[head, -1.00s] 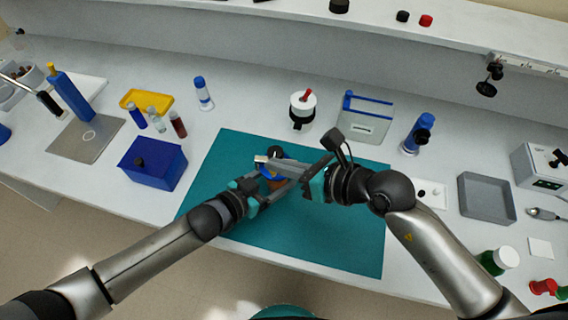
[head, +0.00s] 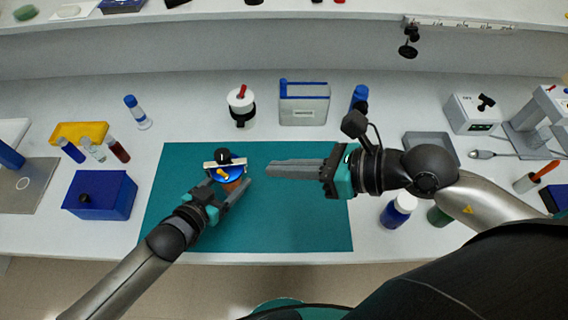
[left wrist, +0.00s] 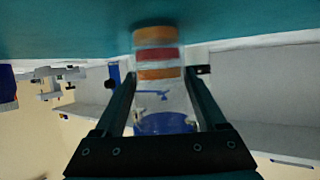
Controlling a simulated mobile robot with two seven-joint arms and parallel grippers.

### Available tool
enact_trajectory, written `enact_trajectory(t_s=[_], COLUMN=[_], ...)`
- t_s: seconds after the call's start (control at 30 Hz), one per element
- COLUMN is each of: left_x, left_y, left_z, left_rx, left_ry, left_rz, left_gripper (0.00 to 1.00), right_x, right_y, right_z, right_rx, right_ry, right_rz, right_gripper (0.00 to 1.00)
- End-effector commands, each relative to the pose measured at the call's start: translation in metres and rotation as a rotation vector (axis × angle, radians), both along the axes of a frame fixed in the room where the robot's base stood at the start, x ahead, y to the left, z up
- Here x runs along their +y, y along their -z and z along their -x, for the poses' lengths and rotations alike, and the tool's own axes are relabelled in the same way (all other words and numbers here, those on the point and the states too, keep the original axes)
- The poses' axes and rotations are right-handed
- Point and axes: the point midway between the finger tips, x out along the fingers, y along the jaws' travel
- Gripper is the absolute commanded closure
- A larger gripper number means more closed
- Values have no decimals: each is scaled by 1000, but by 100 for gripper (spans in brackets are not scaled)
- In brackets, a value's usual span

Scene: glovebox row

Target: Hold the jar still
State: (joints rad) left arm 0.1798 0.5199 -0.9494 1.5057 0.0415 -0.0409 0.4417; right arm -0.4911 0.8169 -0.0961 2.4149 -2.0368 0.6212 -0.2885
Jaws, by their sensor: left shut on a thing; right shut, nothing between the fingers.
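The jar (head: 234,184) stands on the teal mat (head: 300,225), left of its middle. My left gripper (head: 232,191) is shut on the jar from the near side, one finger along each side. My right gripper (head: 269,170) is shut and empty, to the right of the jar and apart from it.
A blue box (head: 100,195), a yellow tray (head: 80,132) and small vials stand left of the mat. A white jar with a red-topped lid (head: 241,105) and a grey-blue case (head: 304,104) stand behind it. The mat's right part is clear beneath my right arm.

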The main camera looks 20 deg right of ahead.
Motion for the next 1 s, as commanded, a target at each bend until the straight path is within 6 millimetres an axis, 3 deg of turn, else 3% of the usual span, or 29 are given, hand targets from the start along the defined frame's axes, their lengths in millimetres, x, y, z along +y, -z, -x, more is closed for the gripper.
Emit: enact_trajectory(t_s=[0.4, 0.43, 0.63, 1.0], left_x=[0, 0, 0, 4], left_y=[0, 0, 0, -2], left_z=[0, 0, 0, 4], left_rx=[1, 1, 1, 0], left_ry=[0, 0, 0, -1], left_rz=[-1, -1, -1, -1], left_gripper=[100, 23, 1, 0], right_x=[-1, 0, 0, 0], right_y=[0, 0, 0, 0], right_z=[1, 0, 0, 0], right_rx=[0, 1, 1, 1], right_ry=[0, 0, 0, 0], right_rz=[0, -1, -1, -1], right_gripper=[100, 100, 100, 100])
